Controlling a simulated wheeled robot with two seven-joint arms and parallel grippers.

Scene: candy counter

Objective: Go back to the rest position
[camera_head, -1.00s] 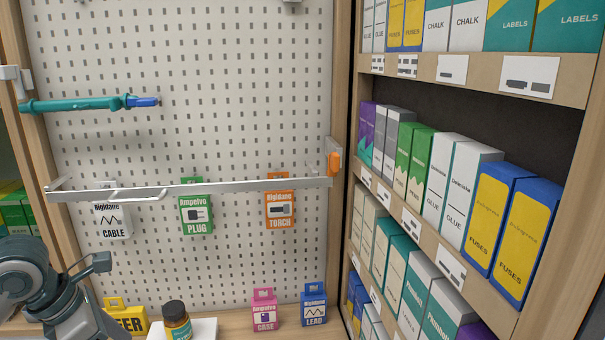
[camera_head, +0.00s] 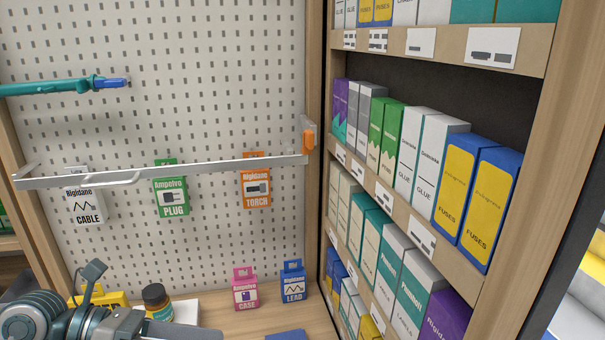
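My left gripper (camera_head: 108,292) is at the bottom left, in front of the shelf at the foot of the pegboard. One dark finger stands up and the grey parts beside it spread apart, so it looks open, with nothing seen between. Its lower part runs out of the picture. My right gripper is not in view.
A dark jar (camera_head: 157,300), a pink case box (camera_head: 245,289) and a blue lead box (camera_head: 293,282) stand on the lower shelf. A yellow box (camera_head: 105,299) is partly hidden by my arm. Shelves of boxes (camera_head: 420,160) fill the right. A teal tool (camera_head: 60,87) sticks out upper left.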

